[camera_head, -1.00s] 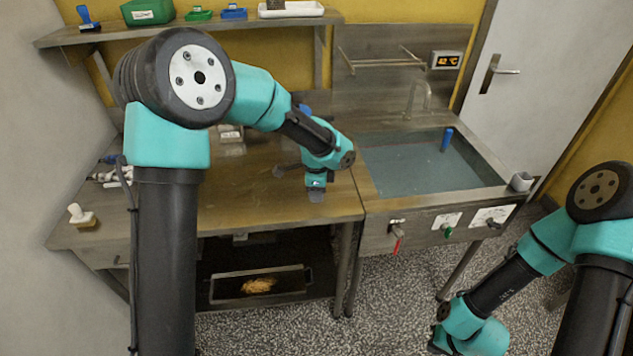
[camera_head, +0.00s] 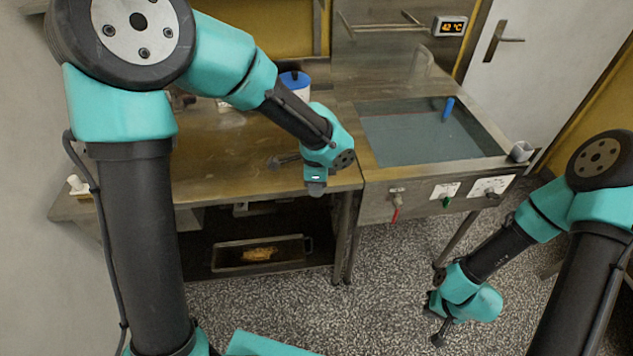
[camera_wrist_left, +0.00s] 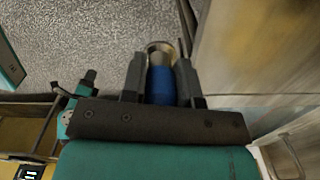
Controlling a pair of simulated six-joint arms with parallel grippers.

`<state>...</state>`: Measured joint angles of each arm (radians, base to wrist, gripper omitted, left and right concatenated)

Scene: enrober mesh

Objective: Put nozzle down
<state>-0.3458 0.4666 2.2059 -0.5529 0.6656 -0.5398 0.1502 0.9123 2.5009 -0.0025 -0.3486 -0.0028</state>
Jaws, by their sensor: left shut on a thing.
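My left gripper (camera_wrist_left: 160,58) is shut on the nozzle (camera_wrist_left: 160,85) in the left wrist view. The nozzle has a blue body and a metal ring at its far end, between the two grey fingers. In the head view the left wrist is above the front right corner of the metal bench (camera_head: 225,160); the nozzle cannot be made out there. My right gripper (camera_head: 437,322) is low over the floor in front of the sink, with its fingers apart and nothing visible between them.
A water-filled sink (camera_head: 410,150) is right of the bench, with a blue cylinder (camera_head: 447,109) in it. A blue-and-white container (camera_head: 295,83) stands at the bench's back. A tray (camera_head: 225,256) with yellowish food is below the bench. The bench top's middle is mostly clear.

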